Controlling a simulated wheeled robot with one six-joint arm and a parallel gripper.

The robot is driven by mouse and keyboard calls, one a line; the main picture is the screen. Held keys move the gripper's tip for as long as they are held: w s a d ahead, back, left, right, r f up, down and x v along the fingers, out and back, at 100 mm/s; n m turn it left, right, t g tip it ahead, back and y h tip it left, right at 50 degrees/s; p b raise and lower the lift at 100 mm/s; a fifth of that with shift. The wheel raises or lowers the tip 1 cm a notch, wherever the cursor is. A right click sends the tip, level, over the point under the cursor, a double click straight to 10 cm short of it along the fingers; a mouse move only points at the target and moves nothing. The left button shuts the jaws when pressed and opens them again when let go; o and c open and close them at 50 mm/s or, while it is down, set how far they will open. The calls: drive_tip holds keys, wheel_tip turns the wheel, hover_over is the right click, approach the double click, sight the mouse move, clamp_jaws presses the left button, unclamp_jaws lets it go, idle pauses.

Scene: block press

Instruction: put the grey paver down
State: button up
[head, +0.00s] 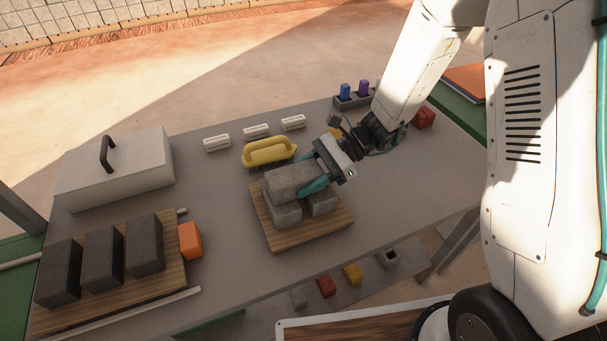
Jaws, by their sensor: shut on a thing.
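My gripper (313,184) has its teal fingers shut on a grey paver (290,181). The paver lies flat, above or on two other grey pavers (322,201) on a small wooden board (328,222). I cannot tell whether it touches the pavers below. The lower pavers are partly hidden by the held paver and my gripper.
A yellow-handled brush (268,151) stands close behind the board, with several white labelled pieces (256,131) beyond. Left are a white lidded box (115,175), dark blocks (103,257) on a board and an orange block (190,240). Grey table (385,205) is clear to the right.

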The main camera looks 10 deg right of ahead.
drive_tip(key=shift+f, duration=0.2)
drive_tip(key=o, duration=1.6)
drive_tip(key=shift+r, duration=0.1)
drive_tip(key=shift+r, duration=0.3)
drive_tip(key=v, duration=1.2)
drive_tip(key=s+d+r+n+t+h, duration=0.1)
drive_tip(key=s+d+r+n+h, duration=0.2)
drive_tip(key=s, duration=0.4)
drive_tip(key=s+d+r+n+t+h, duration=0.2)
drive_tip(key=s+d+r+n+h, duration=0.1)
drive_tip(key=s+r+n+h, duration=0.2)
drive_tip(key=s+d+r+n+t+h, duration=0.2)
drive_tip(key=s+d+r+n+h, duration=0.2)
drive_tip(key=s, duration=0.6)
drive_tip(key=shift+s+r+n+h, duration=0.15)
drive_tip(key=shift+r+n+h, duration=0.1)
drive_tip(key=shift+r+n, duration=0.55)
drive_tip(key=shift+s+r+n+h, duration=0.2)
drive_tip(key=shift+r+n, duration=0.4)
drive_tip(key=shift+r, duration=0.4)
